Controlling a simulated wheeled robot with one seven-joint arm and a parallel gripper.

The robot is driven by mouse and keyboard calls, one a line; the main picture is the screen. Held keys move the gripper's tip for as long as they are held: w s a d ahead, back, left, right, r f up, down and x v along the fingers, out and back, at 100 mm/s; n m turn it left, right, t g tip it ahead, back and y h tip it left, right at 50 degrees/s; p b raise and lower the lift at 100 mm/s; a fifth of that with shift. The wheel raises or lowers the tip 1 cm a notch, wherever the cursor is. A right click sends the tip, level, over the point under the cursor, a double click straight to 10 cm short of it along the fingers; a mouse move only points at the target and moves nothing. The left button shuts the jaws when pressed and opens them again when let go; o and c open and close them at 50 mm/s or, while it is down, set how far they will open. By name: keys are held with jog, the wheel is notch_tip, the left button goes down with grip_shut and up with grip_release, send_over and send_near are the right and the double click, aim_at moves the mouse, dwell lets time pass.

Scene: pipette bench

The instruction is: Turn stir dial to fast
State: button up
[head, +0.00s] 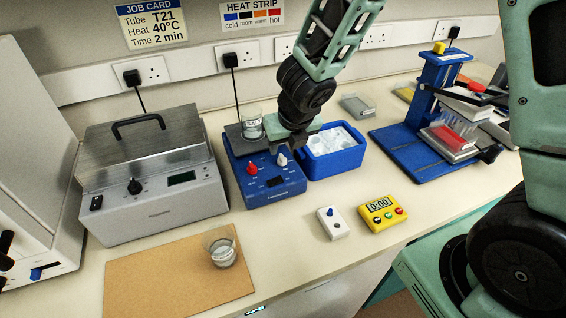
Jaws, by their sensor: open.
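The blue stirrer (278,188) stands mid-bench with a red knob (252,168) at its left and a white knob (282,160) at its right. Their labels are too small to read, so I cannot tell by text which is the stir dial or where it points. A beaker (252,127) stands on its dark top plate. My gripper (288,147) is open, pointing down just above the white knob and close behind it. Whether the fingers touch the knob cannot be told. My wrist hides part of the plate's right side.
A blue ice box (333,168) stands close right of the stirrer. A grey heating bath (155,205) is at left. A glass (222,253) stands on a brown board (150,275). A yellow timer (382,213) and a small white switch box (333,224) lie in front. A blue stand (400,142) is at right.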

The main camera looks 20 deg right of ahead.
aim_at(282, 156)
jog(key=b+x, duration=0.2)
jog(key=x, duration=0.3)
jog(key=shift+w+f, duration=0.1)
grip_shut()
